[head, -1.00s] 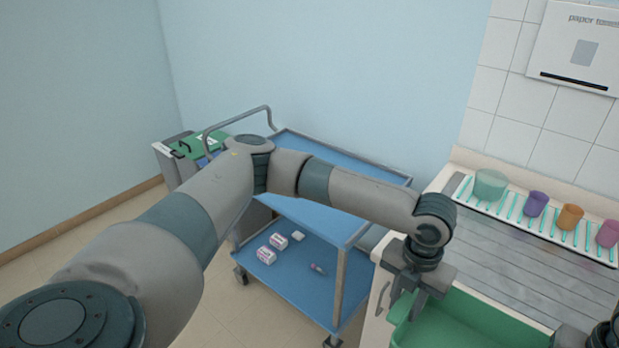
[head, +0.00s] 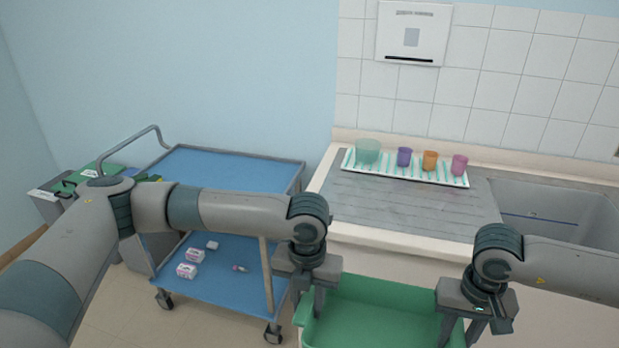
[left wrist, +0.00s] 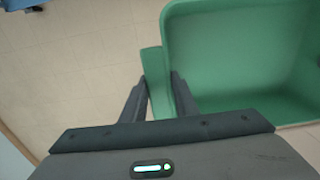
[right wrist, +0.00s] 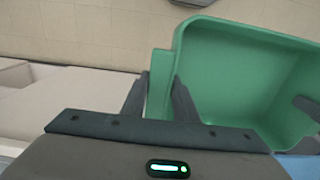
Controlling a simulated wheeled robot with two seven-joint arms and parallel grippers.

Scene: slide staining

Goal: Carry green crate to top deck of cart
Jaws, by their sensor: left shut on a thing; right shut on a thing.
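The empty green crate (head: 375,312) is at the bottom of the head view, in front of the counter and right of the cart. My left gripper (head: 311,300) is shut on its left end rim, and my right gripper (head: 461,320) is shut on its right end. The crate also fills the upper right of the left wrist view (left wrist: 235,50) and of the right wrist view (right wrist: 235,75), with floor visible beyond it. The blue cart's top deck (head: 235,168) looks bare where visible; my left arm hides its front part.
The cart's lower deck (head: 215,282) holds small white boxes (head: 193,255) and a small tube (head: 240,268). The counter (head: 400,205) bears a striped tray with several coloured cups (head: 430,160), beside a sink (head: 560,215). Grey bins (head: 48,205) stand left of the cart.

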